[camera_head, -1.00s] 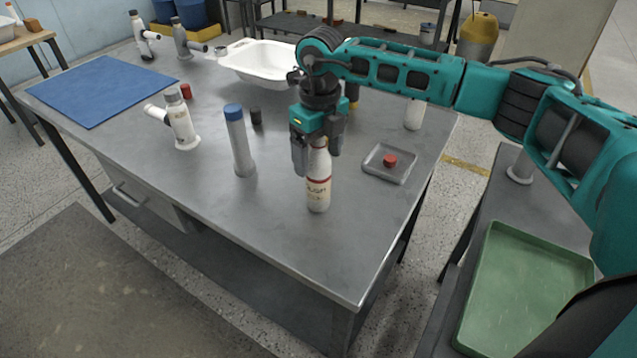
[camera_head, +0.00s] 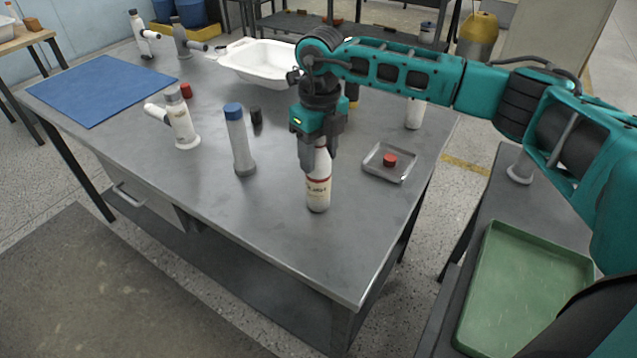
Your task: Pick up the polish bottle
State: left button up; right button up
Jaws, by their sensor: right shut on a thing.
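The polish bottle (camera_head: 318,192) is white with a red band and dark lettering. It stands upright on the grey metal table (camera_head: 270,233), near the front right part. My right gripper (camera_head: 319,160) points straight down over it and is shut on its upper part, one finger on each side. The bottle's top is hidden by the gripper. The base of the bottle appears to rest on the table. My left gripper is not in view.
A white fitting (camera_head: 181,122), a white basin (camera_head: 262,62) and a blue mat (camera_head: 97,90) are further off. The table front is clear.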

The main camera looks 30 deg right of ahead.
grip_shut()
jog(key=shift+r, duration=0.1)
